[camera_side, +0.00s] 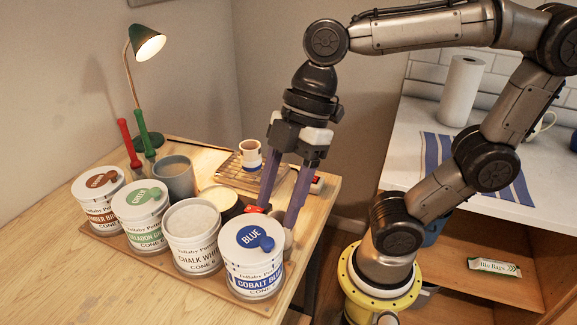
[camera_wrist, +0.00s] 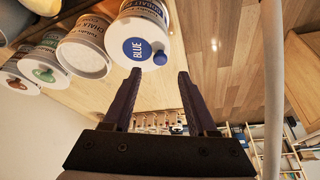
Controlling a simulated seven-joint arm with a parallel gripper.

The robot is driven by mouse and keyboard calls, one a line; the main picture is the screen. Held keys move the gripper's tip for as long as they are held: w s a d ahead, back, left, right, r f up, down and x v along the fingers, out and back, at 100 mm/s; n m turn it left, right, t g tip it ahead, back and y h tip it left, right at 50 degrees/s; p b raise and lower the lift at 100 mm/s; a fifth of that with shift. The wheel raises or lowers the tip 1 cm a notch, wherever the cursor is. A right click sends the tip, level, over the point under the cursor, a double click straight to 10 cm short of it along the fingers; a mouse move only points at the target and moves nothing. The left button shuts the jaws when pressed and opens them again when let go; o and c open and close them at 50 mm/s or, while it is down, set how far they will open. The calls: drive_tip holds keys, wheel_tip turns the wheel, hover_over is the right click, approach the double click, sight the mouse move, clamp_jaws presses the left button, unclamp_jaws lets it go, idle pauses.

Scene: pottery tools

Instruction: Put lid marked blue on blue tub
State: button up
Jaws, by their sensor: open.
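The white lid with a round blue mark reading BLUE (camera_side: 250,234) and a blue knob lies flat on top of the blue tub (camera_side: 254,280), labelled Cobalt Blue, at the front right of the board. Its rim looks level with the tub; no gap shows. In the wrist view the lid (camera_wrist: 139,48) is just beyond the fingertips. My gripper (camera_side: 277,216) points down with its purple fingers open and empty, at the lid's far right side. In the wrist view the open fingers (camera_wrist: 157,73) are apart, with the knob beyond the space between them.
A chalk white tub (camera_side: 196,257) without a marked lid stands close left; green-lidded (camera_side: 142,233) and brown-lidded (camera_side: 100,213) tubs stand farther left. A grey cup (camera_side: 176,182), a lamp (camera_side: 146,45) and a small cup on a rack (camera_side: 250,155) are behind.

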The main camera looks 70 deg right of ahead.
drive_tip(key=w+v, duration=0.1)
drive_tip(key=v, duration=0.5)
drive_tip(key=d+f+m+t+h, duration=0.3)
drive_tip(key=d+f+m, duration=0.5)
drive_tip(key=m, duration=0.5)
drive_tip(key=shift+s+d+f+t+h, duration=0.2)
drive_tip(key=shift+s+d+t+h, duration=0.35)
drive_tip(key=shift+d, duration=0.35)
drive_tip(key=shift+w, duration=0.1)
